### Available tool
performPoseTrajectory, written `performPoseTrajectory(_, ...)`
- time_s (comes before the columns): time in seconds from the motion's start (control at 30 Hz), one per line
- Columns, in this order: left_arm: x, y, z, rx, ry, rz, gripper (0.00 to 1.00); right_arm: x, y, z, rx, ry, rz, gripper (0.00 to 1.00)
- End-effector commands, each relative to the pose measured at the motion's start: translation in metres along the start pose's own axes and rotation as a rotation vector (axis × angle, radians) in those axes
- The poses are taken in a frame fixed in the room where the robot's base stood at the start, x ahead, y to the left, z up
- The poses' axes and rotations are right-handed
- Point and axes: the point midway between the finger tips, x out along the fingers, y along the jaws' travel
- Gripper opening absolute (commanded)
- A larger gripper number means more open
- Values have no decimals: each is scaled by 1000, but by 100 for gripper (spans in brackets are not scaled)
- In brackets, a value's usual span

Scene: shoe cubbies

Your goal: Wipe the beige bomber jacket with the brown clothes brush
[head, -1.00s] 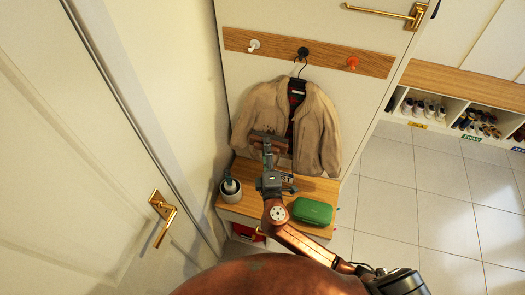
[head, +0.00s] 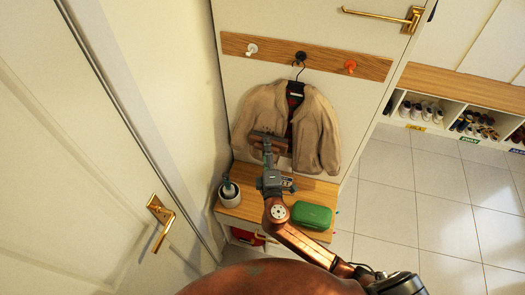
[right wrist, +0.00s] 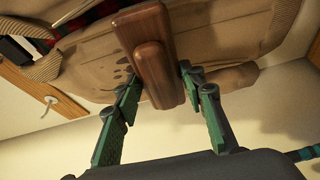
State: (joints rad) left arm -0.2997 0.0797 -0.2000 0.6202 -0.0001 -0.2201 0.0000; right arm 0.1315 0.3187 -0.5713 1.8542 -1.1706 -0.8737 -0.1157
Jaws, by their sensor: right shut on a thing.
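The beige bomber jacket (head: 318,135) hangs open on a black hanger from the dark middle hook, with a red plaid lining. My right gripper (head: 268,152) is shut on the brown clothes brush (head: 262,136), in front of the jacket's lower left part. In the right wrist view the brush (right wrist: 153,55) sits between the green-sided fingers (right wrist: 160,82), its wooden back towards me. The jacket (right wrist: 215,45) is right behind it, with several dark spots beside the brush. The bristles are hidden, so I cannot tell if they touch. My left gripper is not in view.
A wooden-topped bench (head: 238,210) below the jacket holds a green case (head: 311,215) and a white pot (head: 229,195) with a dark object in it. A door with a gold handle (head: 160,215) is at left. Shoe cubbies (head: 455,115) and clear tiled floor are at right.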

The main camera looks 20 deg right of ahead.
Motion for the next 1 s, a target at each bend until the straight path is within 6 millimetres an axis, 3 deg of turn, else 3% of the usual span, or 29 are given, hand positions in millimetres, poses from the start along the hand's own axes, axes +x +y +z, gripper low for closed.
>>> performPoseTrajectory(0.17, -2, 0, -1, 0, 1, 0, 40, 1, 3, 0, 0, 0, 2, 18)
performPoseTrajectory(0.57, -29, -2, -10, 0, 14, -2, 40, 1, 35, -2, 1, -1, 2, 18)
performPoseTrajectory(0.83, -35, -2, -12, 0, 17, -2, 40, 2, 42, -2, 1, 0, 1, 18)
performPoseTrajectory(1.0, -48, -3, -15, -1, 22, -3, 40, 2, 57, -3, 0, 0, 2, 18)
